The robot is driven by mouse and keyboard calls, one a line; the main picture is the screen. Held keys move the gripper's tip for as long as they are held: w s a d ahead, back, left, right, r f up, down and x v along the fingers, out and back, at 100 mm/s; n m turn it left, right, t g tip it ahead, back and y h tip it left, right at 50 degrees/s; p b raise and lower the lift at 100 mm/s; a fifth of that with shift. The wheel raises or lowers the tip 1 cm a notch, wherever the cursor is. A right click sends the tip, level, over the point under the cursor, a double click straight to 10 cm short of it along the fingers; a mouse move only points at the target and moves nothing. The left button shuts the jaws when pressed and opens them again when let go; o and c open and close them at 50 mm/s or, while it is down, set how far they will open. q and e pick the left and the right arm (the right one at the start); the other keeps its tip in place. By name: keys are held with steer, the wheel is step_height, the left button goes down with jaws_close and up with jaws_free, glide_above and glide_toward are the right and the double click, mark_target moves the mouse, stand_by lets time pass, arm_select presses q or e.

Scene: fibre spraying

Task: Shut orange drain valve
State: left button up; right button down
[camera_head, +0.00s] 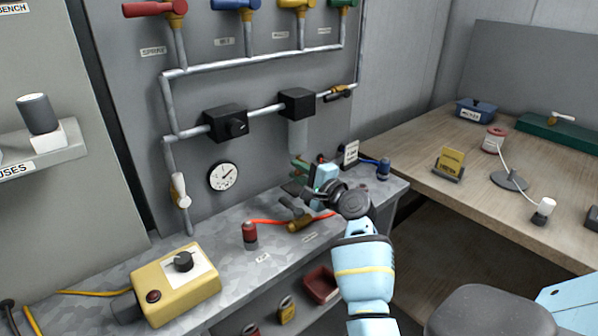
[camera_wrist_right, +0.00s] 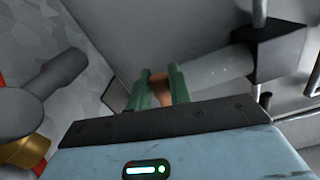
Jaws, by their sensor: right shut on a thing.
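The orange drain valve (camera_wrist_right: 158,88) shows as a small orange-brown piece at the lower end of the clear filter bowl (camera_wrist_right: 210,72) in the right wrist view. My right gripper (camera_wrist_right: 159,84) has its two green fingers on either side of it and is shut on it. In the head view my right gripper (camera_head: 297,178) is just below the filter bowl (camera_head: 298,138), which hangs from a black block (camera_head: 297,103) on the pipe. There the gripper and wrist hide the drain valve. My left gripper is not in view.
A grey bench (camera_head: 210,248) below carries a yellow control box (camera_head: 178,283), a red-capped bottle (camera_head: 250,233) and a brass-ended tool (camera_head: 300,222) on an orange hose. A black regulator (camera_head: 226,123) and a gauge (camera_head: 224,177) are left of the bowl. A wooden table (camera_head: 440,190) stands right.

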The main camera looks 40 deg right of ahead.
steer(key=shift+f+n+b, duration=0.35)
steer(key=shift+f+n, duration=0.25)
steer(key=shift+n, duration=0.6)
steer(key=c, duration=1.3)
jaws_free()
steer(key=shift+s, duration=0.5)
steer(key=s, duration=0.6)
steer(key=shift+s+d, duration=0.3)
steer(key=shift+s, duration=0.1)
